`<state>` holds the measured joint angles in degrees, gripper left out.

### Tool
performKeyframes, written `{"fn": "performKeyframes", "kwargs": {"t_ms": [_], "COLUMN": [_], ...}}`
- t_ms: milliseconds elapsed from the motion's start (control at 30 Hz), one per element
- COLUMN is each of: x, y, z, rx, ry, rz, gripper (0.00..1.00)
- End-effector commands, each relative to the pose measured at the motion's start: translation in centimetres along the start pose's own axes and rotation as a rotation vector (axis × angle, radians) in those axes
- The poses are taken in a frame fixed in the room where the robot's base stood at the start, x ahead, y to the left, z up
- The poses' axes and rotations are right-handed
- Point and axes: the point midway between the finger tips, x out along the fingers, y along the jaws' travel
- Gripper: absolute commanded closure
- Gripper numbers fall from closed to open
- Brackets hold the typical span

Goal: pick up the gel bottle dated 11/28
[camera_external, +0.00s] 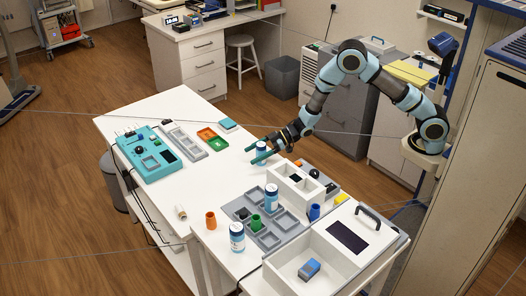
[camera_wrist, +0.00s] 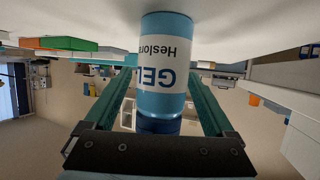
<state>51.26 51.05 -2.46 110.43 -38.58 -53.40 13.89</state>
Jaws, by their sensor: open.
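A blue-and-white gel bottle (camera_wrist: 165,75) stands on the white table between the fingers of my gripper (camera_wrist: 158,78), upside down in the wrist view. Its label reads "GEL" and "Heslora" in part; no date is readable. My gripper's teal fingers are open, one on each side of the bottle. In the external view my gripper (camera_external: 261,156) reaches in from the right, and the same bottle (camera_external: 262,147) shows between its fingers. A second similar bottle (camera_external: 272,197) stands by the grey tray, and a third (camera_external: 237,238) is at the front edge. Their dates are too small to read.
A grey compartment tray (camera_external: 287,236) holds small items. A white divided box (camera_external: 297,192) and a large white bin (camera_external: 280,264) stand to the right. Orange and green trays (camera_external: 212,141) and a teal panel (camera_external: 137,162) lie left. The table (camera_external: 190,190) is clear mid-left.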

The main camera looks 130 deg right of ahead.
Motion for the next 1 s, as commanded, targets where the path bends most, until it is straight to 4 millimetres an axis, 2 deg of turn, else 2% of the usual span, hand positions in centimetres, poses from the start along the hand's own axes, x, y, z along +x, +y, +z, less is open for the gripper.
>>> {"fn": "performKeyframes", "kwargs": {"t_ms": [167,900,933,1000], "x": [-0.02,-0.05,-0.05,-0.05], "y": [0.01,0.02,0.02,0.02], "z": [0.04,0.04,0.04,0.04], "rx": [0.000,0.000,0.000,0.000], "ry": [0.000,0.000,0.000,0.000], "rz": [0.000,0.000,0.000,0.000], "gripper": [0.13,0.97,1.00,1.00]}}
